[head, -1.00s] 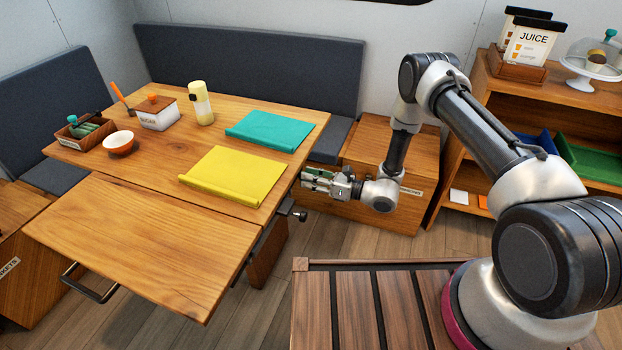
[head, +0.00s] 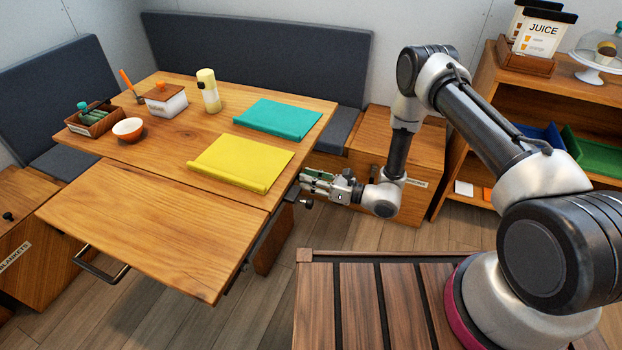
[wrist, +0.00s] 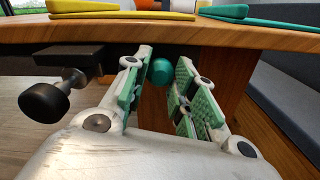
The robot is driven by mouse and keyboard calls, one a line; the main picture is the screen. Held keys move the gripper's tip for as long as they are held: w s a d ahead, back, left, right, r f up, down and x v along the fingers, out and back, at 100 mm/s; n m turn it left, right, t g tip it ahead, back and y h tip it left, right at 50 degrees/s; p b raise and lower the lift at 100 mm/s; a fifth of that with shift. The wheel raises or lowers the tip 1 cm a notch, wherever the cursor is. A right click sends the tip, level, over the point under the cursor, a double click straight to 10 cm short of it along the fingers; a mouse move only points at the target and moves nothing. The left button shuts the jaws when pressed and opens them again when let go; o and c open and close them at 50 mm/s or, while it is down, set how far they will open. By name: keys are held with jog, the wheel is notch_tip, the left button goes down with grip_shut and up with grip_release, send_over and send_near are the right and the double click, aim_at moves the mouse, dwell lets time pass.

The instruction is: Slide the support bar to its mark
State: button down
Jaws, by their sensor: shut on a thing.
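The wooden table (head: 150,142) has a front leaf (head: 150,220) lying nearly level with its top. My gripper (head: 318,183) is at the table's right edge, just under the top. In the wrist view, my gripper (wrist: 160,88) is shut on a teal knob (wrist: 162,72) between its green-padded fingers. I take this knob as the support bar's handle, but the bar itself is mostly hidden beneath the table. A separate black knob (wrist: 45,103) on a dark bracket is left of the fingers; it also shows in the head view (head: 306,203). I cannot make out the mark.
A yellow folder (head: 238,163) and a teal one (head: 278,118) lie near the right edge. A bowl (head: 128,128), a caddy (head: 95,120), a white box (head: 166,100) and a bottle (head: 208,90) stand behind. A wooden box (head: 400,150) is behind my gripper.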

jog(key=c, duration=1.1)
grip_release()
jog(key=shift+s+a, duration=0.1)
jog(key=shift+s, duration=0.15)
jog(key=shift+c, duration=0.2)
jog(key=v, duration=1.2)
jog(key=shift+f, duration=0.1)
